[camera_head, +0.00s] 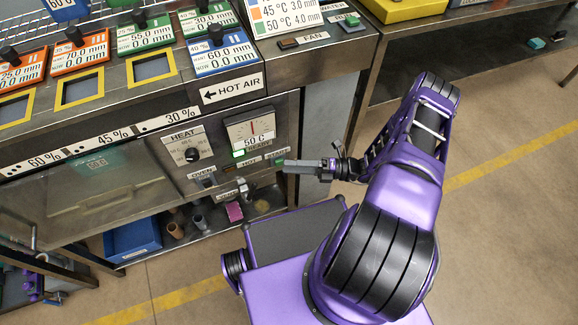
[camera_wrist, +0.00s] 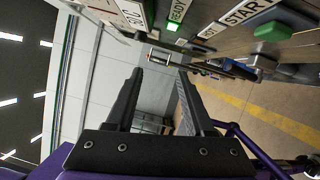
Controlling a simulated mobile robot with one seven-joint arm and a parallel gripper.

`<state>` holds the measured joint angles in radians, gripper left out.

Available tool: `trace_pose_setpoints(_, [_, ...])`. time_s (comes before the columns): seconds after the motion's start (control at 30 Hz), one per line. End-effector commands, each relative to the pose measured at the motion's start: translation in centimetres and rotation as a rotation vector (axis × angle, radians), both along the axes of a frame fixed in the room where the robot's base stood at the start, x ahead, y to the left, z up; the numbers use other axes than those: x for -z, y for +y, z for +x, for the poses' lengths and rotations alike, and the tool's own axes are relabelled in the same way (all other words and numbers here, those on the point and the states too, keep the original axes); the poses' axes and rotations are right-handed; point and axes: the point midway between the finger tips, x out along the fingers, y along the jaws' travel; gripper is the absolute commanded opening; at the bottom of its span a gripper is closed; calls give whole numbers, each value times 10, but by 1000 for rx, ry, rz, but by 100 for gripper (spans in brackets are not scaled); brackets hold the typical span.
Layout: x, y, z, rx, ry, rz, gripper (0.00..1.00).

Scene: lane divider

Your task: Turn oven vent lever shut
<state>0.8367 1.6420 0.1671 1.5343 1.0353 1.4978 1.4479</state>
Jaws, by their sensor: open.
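The oven's control panel (camera_head: 172,172) faces my arm in the head view. Below it, a small pale metal piece (camera_head: 243,188) stands beside a label and looks like the vent lever, but its position is too small to read. My gripper (camera_head: 279,167) is at the panel's right edge, pointing left, near the START label. In the wrist view my gripper (camera_wrist: 160,72) has its two dark fingers apart with nothing between them. A small metal bracket-like part (camera_wrist: 165,56) shows just beyond the fingertips; I cannot tell whether it is the lever.
A green button (camera_wrist: 272,31) and a lit green READY light (camera_wrist: 174,27) lie close to the gripper in the wrist view. The HEAT dial (camera_head: 191,154) is left on the panel. A blue bin (camera_head: 133,238) sits on the lower shelf. Floor at right is open.

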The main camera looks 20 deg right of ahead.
Motion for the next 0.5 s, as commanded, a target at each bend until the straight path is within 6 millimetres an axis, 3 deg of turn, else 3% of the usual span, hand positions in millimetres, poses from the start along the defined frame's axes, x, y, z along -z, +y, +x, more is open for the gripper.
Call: trace_pose_setpoints(0.5, [-29, -18, -12, 1, -1, 0, 53])
